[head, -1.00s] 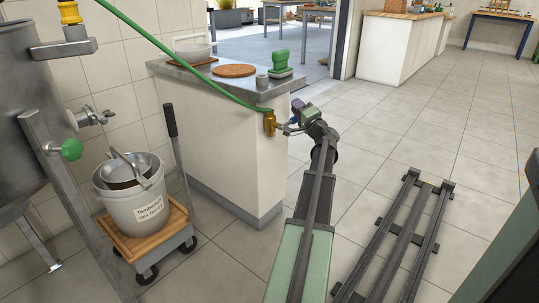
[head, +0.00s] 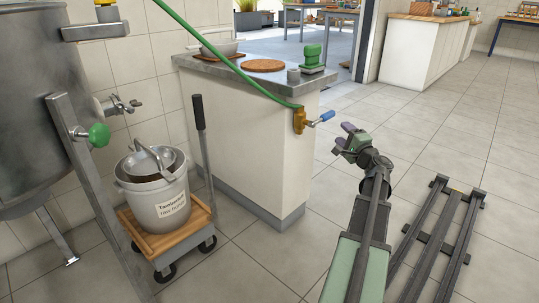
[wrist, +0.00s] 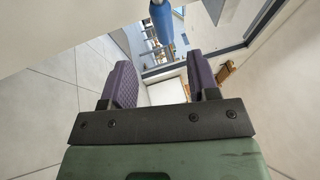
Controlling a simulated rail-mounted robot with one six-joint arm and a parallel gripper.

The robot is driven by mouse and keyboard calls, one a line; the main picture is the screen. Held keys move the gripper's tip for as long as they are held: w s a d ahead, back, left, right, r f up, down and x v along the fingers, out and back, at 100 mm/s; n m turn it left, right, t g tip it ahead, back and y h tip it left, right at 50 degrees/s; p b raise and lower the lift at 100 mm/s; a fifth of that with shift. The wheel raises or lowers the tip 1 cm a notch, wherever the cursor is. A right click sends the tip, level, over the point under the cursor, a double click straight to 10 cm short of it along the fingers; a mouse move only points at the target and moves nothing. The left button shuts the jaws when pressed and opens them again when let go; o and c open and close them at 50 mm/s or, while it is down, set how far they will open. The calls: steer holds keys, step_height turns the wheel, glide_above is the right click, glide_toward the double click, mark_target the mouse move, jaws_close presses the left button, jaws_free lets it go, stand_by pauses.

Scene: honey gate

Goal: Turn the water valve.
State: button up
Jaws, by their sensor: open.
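The water valve has a brass body (head: 299,120) on the end face of the counter, at the end of a green hose. Its blue lever (head: 322,117) points right, out from the body and slightly up. My gripper (head: 343,135) is open and empty, to the right of the lever and a little lower, apart from it. In the wrist view the blue lever (wrist: 162,24) shows at the top, beyond the gap between my purple-padded fingers (wrist: 162,78). The brass body is not seen there.
The counter (head: 250,150) carries a cork mat (head: 264,65) and a green device (head: 312,58). Left are a steel tank (head: 35,110) with a green knob (head: 99,135) and a white bucket (head: 160,205) on a trolley.

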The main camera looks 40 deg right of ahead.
steer(key=w+a+f+n+g+y+p, duration=0.1)
steer(key=w+a+n+g+y+p, duration=0.1)
steer(key=a+n+g+y+p, duration=0.5)
steer(key=w+a+f+n+g+y+p, duration=0.1)
steer(key=a+n+g+p, duration=0.2)
steer(key=a, duration=0.8)
steer(key=a+r+n+g+p, duration=0.3)
steer(key=a+r+p, duration=0.3)
steer(key=a+p, duration=0.5)
steer(key=shift+a+g+y+p, duration=0.35)
steer(key=shift+g+y+p, duration=0.05)
steer(key=shift+g+p, duration=0.15)
